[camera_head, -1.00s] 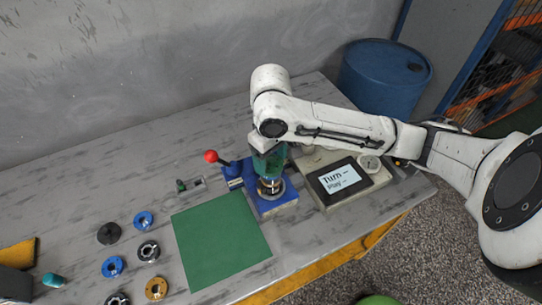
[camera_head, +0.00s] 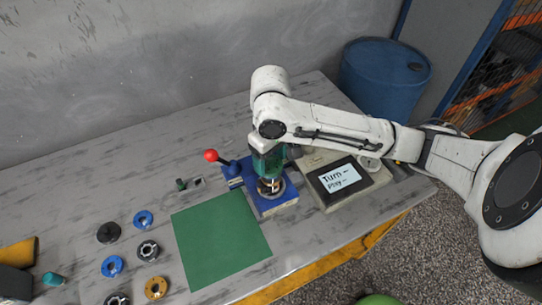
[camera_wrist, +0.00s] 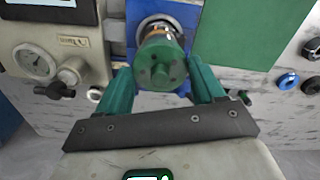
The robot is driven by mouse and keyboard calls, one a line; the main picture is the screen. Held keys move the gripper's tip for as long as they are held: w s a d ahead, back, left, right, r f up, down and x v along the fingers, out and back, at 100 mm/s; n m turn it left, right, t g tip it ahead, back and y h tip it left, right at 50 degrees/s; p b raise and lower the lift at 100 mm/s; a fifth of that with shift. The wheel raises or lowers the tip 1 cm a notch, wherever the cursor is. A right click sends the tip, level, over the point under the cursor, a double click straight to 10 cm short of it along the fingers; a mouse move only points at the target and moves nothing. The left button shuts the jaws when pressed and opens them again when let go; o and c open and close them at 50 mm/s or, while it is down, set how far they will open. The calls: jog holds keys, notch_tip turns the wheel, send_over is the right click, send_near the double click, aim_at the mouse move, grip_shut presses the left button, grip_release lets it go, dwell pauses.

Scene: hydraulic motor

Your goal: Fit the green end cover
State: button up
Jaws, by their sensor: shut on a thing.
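My gripper (camera_wrist: 160,78) has green fingers on both sides of the round green end cover (camera_wrist: 158,62) and is shut on it. The cover's face has several small dark holes and sits over the coppery motor body (camera_wrist: 157,30). I cannot tell whether it is fully seated. In the head view my gripper (camera_head: 268,162) points down over the motor (camera_head: 270,187), which stands upright on a blue fixture (camera_head: 281,205). The cover is hard to tell from the green fingers there.
A red-knobbed lever (camera_head: 211,156) stands left of the fixture. A clear green mat (camera_head: 220,238) lies in front. Several ring parts (camera_head: 148,250) lie at left. A blue drum (camera_head: 385,78) stands behind.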

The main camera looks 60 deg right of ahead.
aim_at(271, 160)
dwell(0.3)
jog(key=o, duration=1.4)
jog(key=shift+c, duration=0.2)
jog(key=shift+o, duration=0.2)
jog(key=shift+r+p, duration=2.25)
jog(key=shift+r, duration=0.15)
